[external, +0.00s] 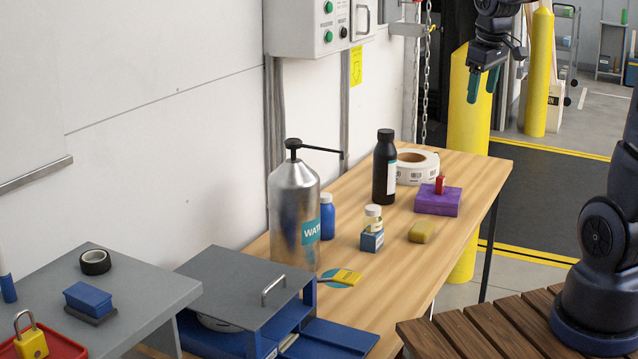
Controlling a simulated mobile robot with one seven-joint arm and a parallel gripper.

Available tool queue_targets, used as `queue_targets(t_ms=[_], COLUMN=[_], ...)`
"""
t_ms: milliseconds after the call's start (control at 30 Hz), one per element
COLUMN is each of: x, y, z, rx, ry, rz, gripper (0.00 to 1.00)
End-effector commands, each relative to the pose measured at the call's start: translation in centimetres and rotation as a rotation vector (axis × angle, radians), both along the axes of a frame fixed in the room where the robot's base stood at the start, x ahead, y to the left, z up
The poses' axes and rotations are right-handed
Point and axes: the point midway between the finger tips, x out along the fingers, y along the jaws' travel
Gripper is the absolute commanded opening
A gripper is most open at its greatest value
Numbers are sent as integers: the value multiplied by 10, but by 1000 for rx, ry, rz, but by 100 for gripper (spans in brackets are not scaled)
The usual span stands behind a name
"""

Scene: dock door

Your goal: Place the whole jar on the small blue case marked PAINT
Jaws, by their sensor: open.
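A small jar (373,213) with a pale cream lid and yellowish contents stands upright near the middle of the wooden table. It appears to rest on top of a small blue case (370,243) with a pale label; the label is too small to read. The jar's lower edge meets the case's top, and I see no gap. My gripper (483,84) is open and empty, with green fingers pointing down. It hangs high at the upper right, well apart from the jar and case.
A black bottle (385,165), tape roll (418,166), purple block (438,201) with a red item, and yellow sponge (423,232) stand nearby. A tall metal water can (294,215) and blue bottle (327,216) are left. The table's right front edge is clear.

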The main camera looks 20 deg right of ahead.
Motion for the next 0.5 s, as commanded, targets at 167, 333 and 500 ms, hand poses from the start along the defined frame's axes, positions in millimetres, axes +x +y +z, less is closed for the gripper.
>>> queue_targets(t_ms=[167, 333, 500], x=[-51, -97, -142], y=[-18, -32, -42], z=[18, 26, 27], rx=[34, 73, 118], ry=[-44, -84, -121], rz=[-117, -230, -337], gripper=[66, 66, 66])
